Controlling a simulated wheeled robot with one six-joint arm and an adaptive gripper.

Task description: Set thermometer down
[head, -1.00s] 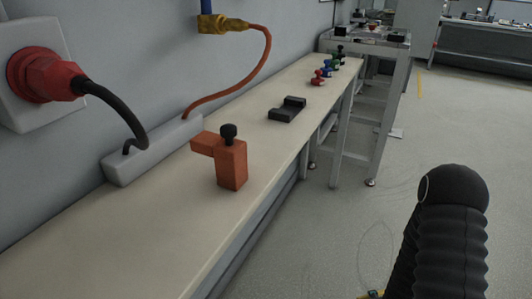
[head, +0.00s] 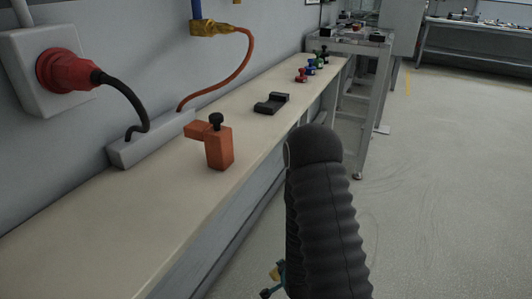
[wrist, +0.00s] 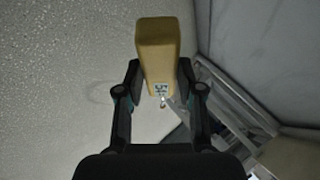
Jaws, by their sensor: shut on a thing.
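The thermometer (wrist: 157,45) appears to be the yellow-tan block with a small teal-marked face, seen in the wrist view. My gripper (wrist: 160,78) is shut on it, one dark finger on each side. Pale speckled floor shows behind it, so it is held up in the air. In the head view my black ribbed arm stands in front of the bench's right edge. A small teal and yellow bit shows at its lower left; I cannot tell whether it is the thermometer.
The long bench (head: 130,225) holds an orange block with a black knob (head: 219,150), a black holder (head: 272,103) and several small coloured pieces (head: 311,66). A grey strip (head: 150,143) with a cable lies along the wall. The near bench top is clear. A metal-framed table (head: 365,110) stands beyond.

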